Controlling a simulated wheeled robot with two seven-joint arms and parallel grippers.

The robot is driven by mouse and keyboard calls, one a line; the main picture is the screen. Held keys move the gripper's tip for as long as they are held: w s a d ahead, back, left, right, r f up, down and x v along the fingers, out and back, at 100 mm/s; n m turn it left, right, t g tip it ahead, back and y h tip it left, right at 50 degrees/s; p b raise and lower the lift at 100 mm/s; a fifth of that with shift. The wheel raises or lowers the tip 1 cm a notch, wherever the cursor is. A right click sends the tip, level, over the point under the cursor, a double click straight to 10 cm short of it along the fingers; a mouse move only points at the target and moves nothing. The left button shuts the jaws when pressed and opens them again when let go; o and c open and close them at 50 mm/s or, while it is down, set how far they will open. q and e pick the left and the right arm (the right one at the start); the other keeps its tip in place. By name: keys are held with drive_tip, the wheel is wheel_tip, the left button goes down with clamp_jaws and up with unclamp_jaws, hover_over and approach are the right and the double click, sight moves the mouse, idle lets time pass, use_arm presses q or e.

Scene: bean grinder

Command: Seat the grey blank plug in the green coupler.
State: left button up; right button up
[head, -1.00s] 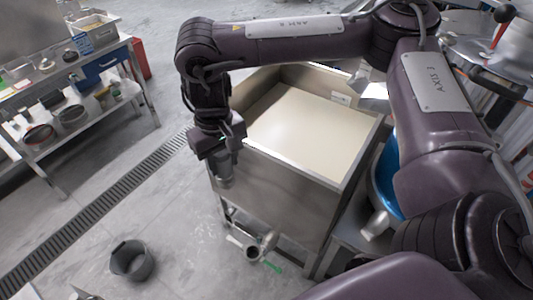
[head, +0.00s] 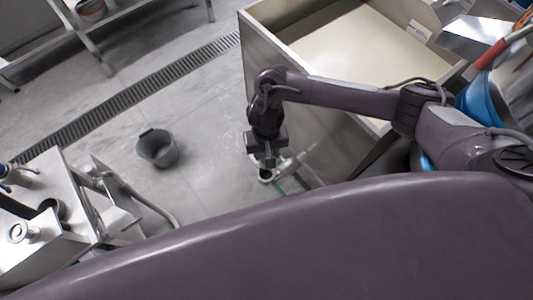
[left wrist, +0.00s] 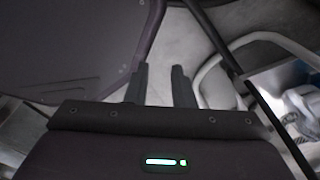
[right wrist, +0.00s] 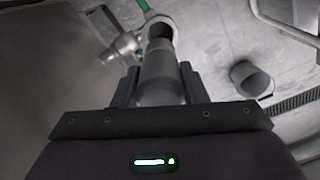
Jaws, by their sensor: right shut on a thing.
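The grey blank plug (right wrist: 160,75) is a grey cylinder between the fingers of my right gripper (right wrist: 158,85) in the right wrist view. The gripper is shut on it. The plug's far end points at a round dark pipe mouth (right wrist: 160,28) and overlaps it in this view; I cannot tell whether they touch. A green part (right wrist: 145,6) beside the mouth marks the coupler. In the head view my right gripper (head: 268,152) hangs just above the pipe mouth (head: 265,174). My left gripper (left wrist: 160,85) has its fingers apart with nothing between them.
A large steel bin (head: 300,82) stands beside my right arm. A dark bucket (head: 157,150) stands on the floor to the left, with free floor around it. A steel machine (head: 85,205) is at lower left. A floor drain (head: 130,92) runs behind.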

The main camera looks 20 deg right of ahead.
drive_tip(key=shift+s+a+f, duration=0.1)
drive_tip(key=shift+f, duration=0.1)
use_arm(q)
drive_tip(key=shift+w+d, duration=0.35)
drive_tip(key=shift+d, duration=0.4)
